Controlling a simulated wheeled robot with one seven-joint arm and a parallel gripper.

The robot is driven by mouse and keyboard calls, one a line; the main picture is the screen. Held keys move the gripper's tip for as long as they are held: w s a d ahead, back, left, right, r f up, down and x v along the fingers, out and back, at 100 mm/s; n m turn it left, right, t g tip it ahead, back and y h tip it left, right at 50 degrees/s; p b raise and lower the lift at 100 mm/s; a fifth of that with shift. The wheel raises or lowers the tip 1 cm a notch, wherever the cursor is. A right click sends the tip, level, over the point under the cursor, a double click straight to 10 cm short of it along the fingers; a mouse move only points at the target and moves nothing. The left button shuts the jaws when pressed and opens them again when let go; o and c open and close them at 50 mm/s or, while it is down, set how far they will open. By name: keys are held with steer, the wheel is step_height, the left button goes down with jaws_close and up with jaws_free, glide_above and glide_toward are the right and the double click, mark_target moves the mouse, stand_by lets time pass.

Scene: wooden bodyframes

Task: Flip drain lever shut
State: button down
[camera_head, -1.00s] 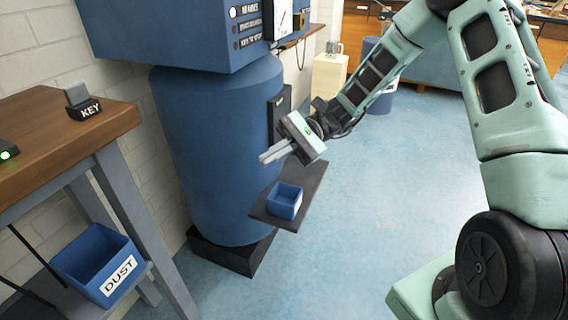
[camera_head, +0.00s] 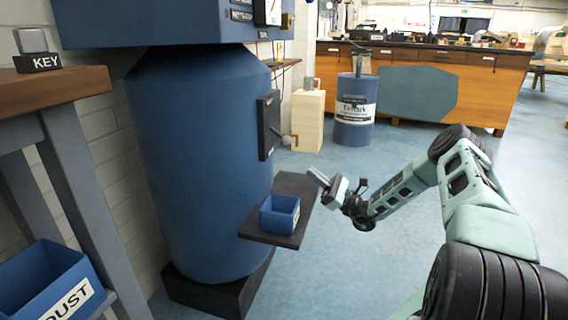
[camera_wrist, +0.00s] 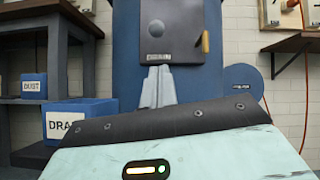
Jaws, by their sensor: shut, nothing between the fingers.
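The blue drum (camera_head: 195,150) has a dark door panel (camera_head: 267,125) on its side. A small lever (camera_head: 285,137) sticks out from that panel. In the wrist view the dark panel (camera_wrist: 178,22) is ahead, with a brass-coloured handle (camera_wrist: 205,42) standing nearly upright at its right side. My gripper (camera_head: 318,176) is shut and empty, apart from the panel, lower than the lever and to its right. Its fingers (camera_wrist: 158,86) point at the panel's lower part in the wrist view.
A blue bin (camera_head: 281,213) sits on a dark shelf (camera_head: 262,236) below the panel, left of my gripper; its label is partly hidden in the wrist view. A wooden bench (camera_head: 55,88) stands at left. A pale cabinet (camera_head: 308,120) and blue barrel (camera_head: 355,110) stand behind.

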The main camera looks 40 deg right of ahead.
mark_target(279, 135)
stand_by(0.3)
steer(key=b+x, duration=0.3)
steer(key=x, duration=0.7)
steer(key=shift+r, duration=0.15)
steer(key=shift+s+d+r+p, duration=0.15)
steer(key=shift+s+r+p, duration=0.05)
steer(key=shift+p, duration=0.7)
